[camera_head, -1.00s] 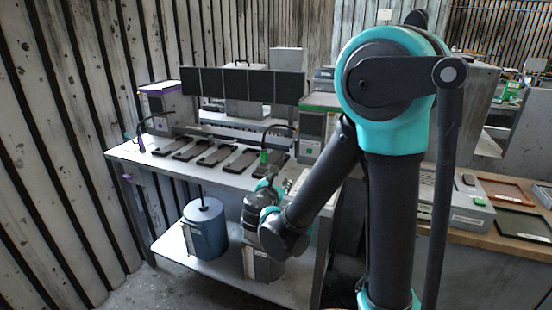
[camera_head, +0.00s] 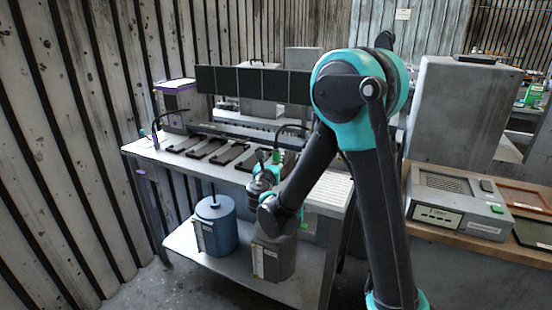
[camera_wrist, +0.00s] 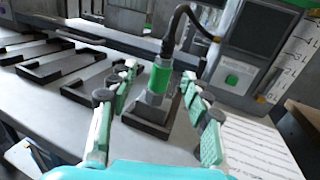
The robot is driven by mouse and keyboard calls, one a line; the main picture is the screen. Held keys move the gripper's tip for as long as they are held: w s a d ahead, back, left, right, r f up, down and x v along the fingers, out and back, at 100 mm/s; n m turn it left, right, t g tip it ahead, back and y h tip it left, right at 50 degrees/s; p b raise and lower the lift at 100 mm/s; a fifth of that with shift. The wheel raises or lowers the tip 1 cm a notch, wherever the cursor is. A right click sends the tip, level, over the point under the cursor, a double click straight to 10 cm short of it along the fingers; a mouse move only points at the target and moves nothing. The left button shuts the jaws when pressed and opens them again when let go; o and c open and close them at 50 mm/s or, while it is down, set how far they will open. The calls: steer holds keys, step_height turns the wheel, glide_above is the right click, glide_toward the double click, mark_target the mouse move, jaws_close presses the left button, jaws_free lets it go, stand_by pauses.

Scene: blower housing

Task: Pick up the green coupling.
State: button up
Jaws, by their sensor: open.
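The green coupling (camera_wrist: 160,78) stands upright in the wrist view, with a grey lower part in a dark holder (camera_wrist: 146,123) on the bench. A black cable rises from its top and bends to the right. My gripper (camera_wrist: 162,75) is open, with one finger on each side of the coupling in the picture; I cannot tell whether either touches it. In the head view the coupling (camera_head: 277,156) shows as a small green piece at the bench's right part, just beyond my gripper (camera_head: 268,165).
Several dark holders (camera_head: 205,147) lie in a row to the left on the bench (camera_head: 150,153). A blue canister (camera_head: 215,228) and a dark grey canister (camera_head: 273,257) stand on the lower shelf.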

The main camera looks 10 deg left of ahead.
mark_target(275, 154)
steer(key=shift+w+d+f, duration=0.1)
steer(key=shift+w, duration=0.9)
steer(key=shift+w+d+f, duration=0.1)
steer(key=shift+w+d, duration=0.05)
steer(key=shift+w, duration=0.9)
steer(key=shift+w+d+f, duration=0.1)
steer(key=shift+w, duration=0.9)
jaws_close()
